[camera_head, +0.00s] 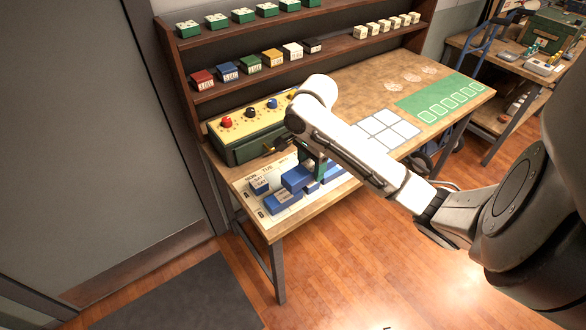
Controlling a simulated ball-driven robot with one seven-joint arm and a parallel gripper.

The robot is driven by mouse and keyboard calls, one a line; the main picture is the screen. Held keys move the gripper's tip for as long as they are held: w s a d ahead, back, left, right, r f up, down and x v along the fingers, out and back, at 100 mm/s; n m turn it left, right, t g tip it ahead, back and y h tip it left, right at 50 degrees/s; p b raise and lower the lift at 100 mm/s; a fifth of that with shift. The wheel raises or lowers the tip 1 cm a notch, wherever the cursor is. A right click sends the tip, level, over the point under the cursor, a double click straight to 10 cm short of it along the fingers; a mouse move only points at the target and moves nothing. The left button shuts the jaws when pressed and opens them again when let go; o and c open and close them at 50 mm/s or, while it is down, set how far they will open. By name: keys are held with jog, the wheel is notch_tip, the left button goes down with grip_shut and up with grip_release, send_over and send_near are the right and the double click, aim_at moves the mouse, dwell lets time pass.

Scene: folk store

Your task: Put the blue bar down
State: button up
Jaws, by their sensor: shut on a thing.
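My gripper (313,166) points down over the near left end of the workbench, partly hidden by my white arm. It is shut on a blue bar (296,178), whose left part shows beside the fingers. The bar seems at or just above the height of the other blue pieces; I cannot tell whether it touches anything. Under and around it lies a pale printed mat (247,187) with lettering.
A green box with coloured knobs (240,138) stands right behind the mat. Shelves (250,77) with small labelled blocks rise at the back. A white grid (382,131) and a green mat (440,99) lie farther right. The bench's front edge (300,226) is close to the mat.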

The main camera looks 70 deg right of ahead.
jog(key=shift+s+d+r+m, duration=0.15)
jog(key=shift+s+d+m, duration=0.15)
jog(key=shift+s, duration=0.15)
jog(key=shift+d, duration=0.1)
jog(key=w+d+f, duration=0.2)
jog(key=w, duration=0.1)
jog(key=w+d+f, duration=0.1)
jog(key=d, duration=0.1)
jog(key=shift+w, duration=0.4)
jog(key=w+d+f+b, duration=0.1)
jog(key=f+b, duration=0.1)
jog(key=w+d+f+b, duration=0.1)
jog(key=b, duration=0.2)
jog(key=w+d+f+b, duration=0.2)
jog(key=b, duration=0.1)
jog(key=shift+f, duration=0.3)
jog(key=shift+w+d, duration=0.2)
jog(key=shift+w, duration=0.1)
jog(key=shift+w+d+f, duration=0.35)
jog(key=shift+w+f, duration=0.05)
jog(key=shift+f, duration=0.3)
jog(key=shift+f+p, duration=0.6)
jog(key=shift+f, duration=0.95)
